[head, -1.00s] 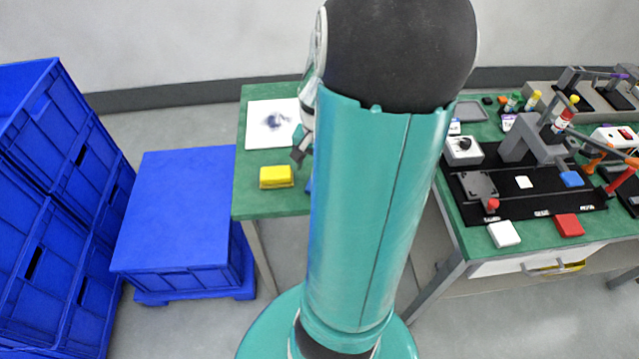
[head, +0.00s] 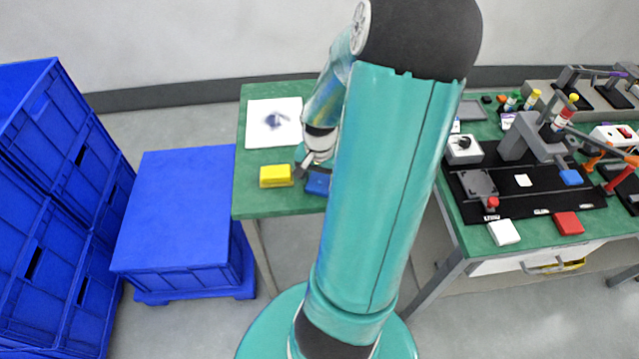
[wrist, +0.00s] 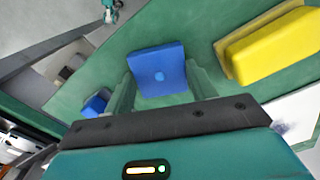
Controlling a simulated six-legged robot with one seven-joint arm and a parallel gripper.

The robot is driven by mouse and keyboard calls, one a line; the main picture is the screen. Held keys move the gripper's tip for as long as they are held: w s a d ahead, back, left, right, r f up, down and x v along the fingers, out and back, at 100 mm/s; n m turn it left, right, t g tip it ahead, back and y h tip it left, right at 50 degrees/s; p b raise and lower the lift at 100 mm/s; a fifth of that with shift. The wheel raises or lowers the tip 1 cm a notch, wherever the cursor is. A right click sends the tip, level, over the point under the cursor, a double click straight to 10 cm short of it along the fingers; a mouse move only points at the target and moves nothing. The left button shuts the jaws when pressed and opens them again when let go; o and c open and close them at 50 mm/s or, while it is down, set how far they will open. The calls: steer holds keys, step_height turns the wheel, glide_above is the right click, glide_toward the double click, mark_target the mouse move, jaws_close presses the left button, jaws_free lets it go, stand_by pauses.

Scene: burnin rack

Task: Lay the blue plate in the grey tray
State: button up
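A blue plate (head: 317,184) lies near the front edge of the left green table, partly hidden by my arm in the head view. It also shows in the wrist view (wrist: 158,70), flat and whole. My gripper (head: 303,165) is above the table beside it. In the wrist view my gripper (wrist: 160,90) is open, its fingers to the left and right of the plate's near part; I cannot tell whether they touch it. A grey tray (head: 473,111) lies at the back of the table, right of my arm, and looks empty.
A yellow block (head: 276,176) lies close left of the plate. A white sheet (head: 273,122) is behind it. Another small blue thing (wrist: 97,102) shows in the wrist view. Fixtures on a black board (head: 520,184) and a white plate (head: 504,232) crowd the right table.

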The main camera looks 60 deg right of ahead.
mark_target(320, 183)
steer(key=c, duration=0.4)
steer(key=shift+r, duration=0.1)
steer(key=shift+c, duration=0.2)
steer(key=shift+r, duration=0.45)
step_height(320, 183, up, 2)
steer(key=shift+r, duration=0.2)
steer(key=s+a+r, duration=0.9)
steer(key=shift+s+a+r, duration=0.25)
steer(key=shift+a+r, duration=0.05)
steer(key=shift+a, duration=0.1)
